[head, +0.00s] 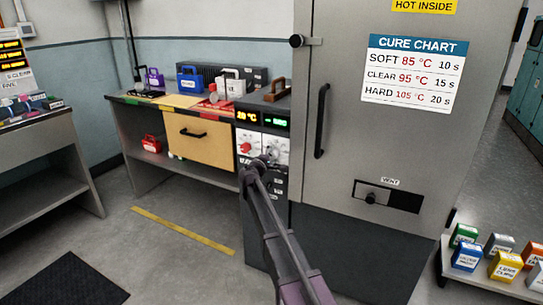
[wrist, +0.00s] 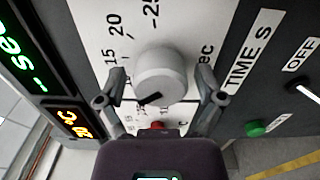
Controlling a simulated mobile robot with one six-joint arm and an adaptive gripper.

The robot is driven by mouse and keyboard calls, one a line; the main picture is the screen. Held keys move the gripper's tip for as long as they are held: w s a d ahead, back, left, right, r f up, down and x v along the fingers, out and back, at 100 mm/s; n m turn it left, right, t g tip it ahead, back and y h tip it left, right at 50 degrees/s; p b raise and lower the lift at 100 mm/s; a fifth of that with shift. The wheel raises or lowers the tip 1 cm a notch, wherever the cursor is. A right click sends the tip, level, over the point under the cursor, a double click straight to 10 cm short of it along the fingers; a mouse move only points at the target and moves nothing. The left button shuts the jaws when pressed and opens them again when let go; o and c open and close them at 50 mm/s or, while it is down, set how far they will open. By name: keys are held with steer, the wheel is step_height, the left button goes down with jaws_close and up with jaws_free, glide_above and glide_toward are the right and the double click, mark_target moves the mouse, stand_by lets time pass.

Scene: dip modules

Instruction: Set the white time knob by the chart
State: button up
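The white time knob (wrist: 160,70) sits on a white dial plate printed 15, 20 and 25, beside the label TIME S. Its dark pointer mark faces the lower left of the wrist view. My gripper (wrist: 160,100) is open, with one finger on each side of the knob and gaps visible. In the head view my gripper (head: 264,160) is at the oven's control panel and partly hides the white knob. The cure chart (head: 415,73) reads SOFT 85 °C 10 s, CLEAR 95 °C 15 s, HARD 105 °C 20 s.
A red knob (head: 245,147) is left of the white dial. A yellow display (head: 247,117) and a green display (head: 275,122) are above. A green button (wrist: 255,128) and an OFF switch (wrist: 308,90) are nearby. The oven door handle (head: 321,120) stands out at right.

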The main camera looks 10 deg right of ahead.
steer(key=shift+s, duration=0.15)
steer(key=v, duration=1.2)
stand_by(0.3)
